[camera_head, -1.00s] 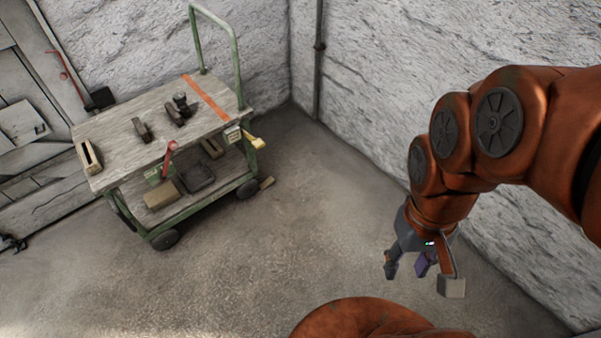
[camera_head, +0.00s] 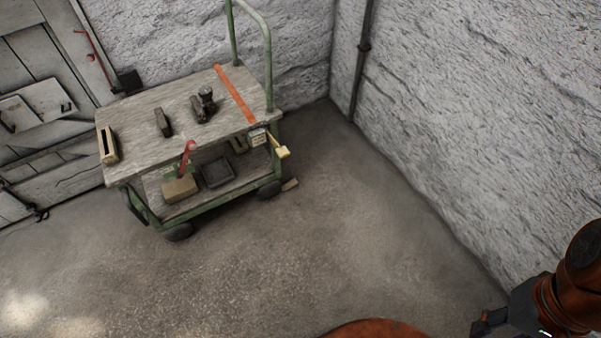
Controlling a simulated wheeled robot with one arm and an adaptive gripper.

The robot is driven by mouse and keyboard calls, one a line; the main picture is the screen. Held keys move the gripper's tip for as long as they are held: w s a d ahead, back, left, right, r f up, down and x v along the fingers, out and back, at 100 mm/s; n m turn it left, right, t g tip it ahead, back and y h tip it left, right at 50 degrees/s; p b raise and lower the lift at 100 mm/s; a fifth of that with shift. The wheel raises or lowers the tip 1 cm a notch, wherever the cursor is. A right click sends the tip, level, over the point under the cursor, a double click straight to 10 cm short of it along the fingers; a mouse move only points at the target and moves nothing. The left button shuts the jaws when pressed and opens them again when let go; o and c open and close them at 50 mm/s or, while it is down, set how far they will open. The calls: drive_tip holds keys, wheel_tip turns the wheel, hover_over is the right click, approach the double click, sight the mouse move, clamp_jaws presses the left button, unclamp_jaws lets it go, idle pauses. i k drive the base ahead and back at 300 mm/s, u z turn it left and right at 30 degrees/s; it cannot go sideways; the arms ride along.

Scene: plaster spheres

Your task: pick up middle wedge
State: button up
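Several small objects stand on the top of a green-framed cart (camera_head: 140,159). A dark upright block (camera_head: 163,123) is near the middle of the top. A second dark block (camera_head: 198,110) is to its right, beside a dark piece with a rounded head (camera_head: 207,97). A pale slotted block (camera_head: 108,146) sits at the left edge. I cannot tell for certain which of these is the middle wedge. My gripper (camera_head: 484,324) is at the bottom right, far from the cart. It is partly cut off by the frame edge, and its opening is unclear.
The lower shelf holds a tan block (camera_head: 180,189) and a dark tray (camera_head: 216,171). A red lever (camera_head: 187,158) and a yellow handle (camera_head: 282,152) stick out at the cart's front. A small piece (camera_head: 290,184) lies by the wheel. The floor in front is clear.

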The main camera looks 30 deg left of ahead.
sight(293, 183)
drive_tip(key=i, duration=1.75)
drive_tip(key=u, duration=2.8)
